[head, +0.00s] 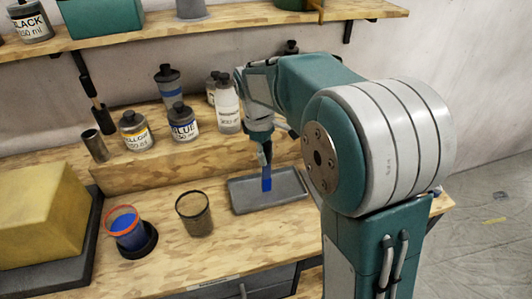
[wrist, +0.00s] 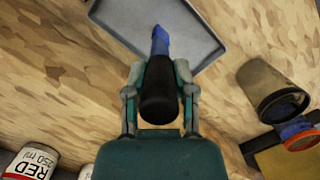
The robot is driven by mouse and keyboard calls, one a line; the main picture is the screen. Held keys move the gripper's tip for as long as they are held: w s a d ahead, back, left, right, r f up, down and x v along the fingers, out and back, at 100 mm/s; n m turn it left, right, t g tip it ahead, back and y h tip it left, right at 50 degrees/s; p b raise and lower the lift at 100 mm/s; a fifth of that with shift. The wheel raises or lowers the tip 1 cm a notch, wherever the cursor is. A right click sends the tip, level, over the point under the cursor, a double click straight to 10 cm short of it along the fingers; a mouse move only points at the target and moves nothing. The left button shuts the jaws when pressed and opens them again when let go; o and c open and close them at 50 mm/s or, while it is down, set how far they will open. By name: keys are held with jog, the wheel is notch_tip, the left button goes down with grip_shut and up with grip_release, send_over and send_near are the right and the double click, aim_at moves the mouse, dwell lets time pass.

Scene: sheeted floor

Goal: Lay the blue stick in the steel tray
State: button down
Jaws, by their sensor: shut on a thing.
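The blue stick (head: 267,181) has a dark handle and a blue end. My gripper (head: 263,142) is shut on the dark handle, which lies between its two fingers in the wrist view (wrist: 157,88). In the head view the stick hangs steeply, blue end down, over the grey steel tray (head: 242,206). In the wrist view the blue end (wrist: 160,38) overlaps the near corner area of the tray (wrist: 118,20). I cannot tell whether the tip touches the tray floor. The tray looks otherwise empty.
Left of the tray stand a dark mesh-like cup (head: 195,222) and a cup with blue inside and a red rim (head: 126,228). A yellow block (head: 38,215) is far left. Paint bottles (head: 184,125) stand on the raised step behind.

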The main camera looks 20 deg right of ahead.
jog(key=shift+c, duration=2.2)
grip_release()
notch_tip(320, 180, up, 12)
jog(key=w+a+f, duration=0.1)
jog(key=s+f+m+t, duration=0.2)
jog(key=s+m+t, duration=0.1)
jog(key=s, duration=0.8)
jog(key=s+d+f+m+t+y, duration=0.1)
jog(key=s+f+m+t, duration=0.2)
jog(key=s+m, duration=0.3)
jog(key=s, duration=0.5)
jog(key=shift+s+t, duration=0.35)
jog(key=shift+t, duration=0.05)
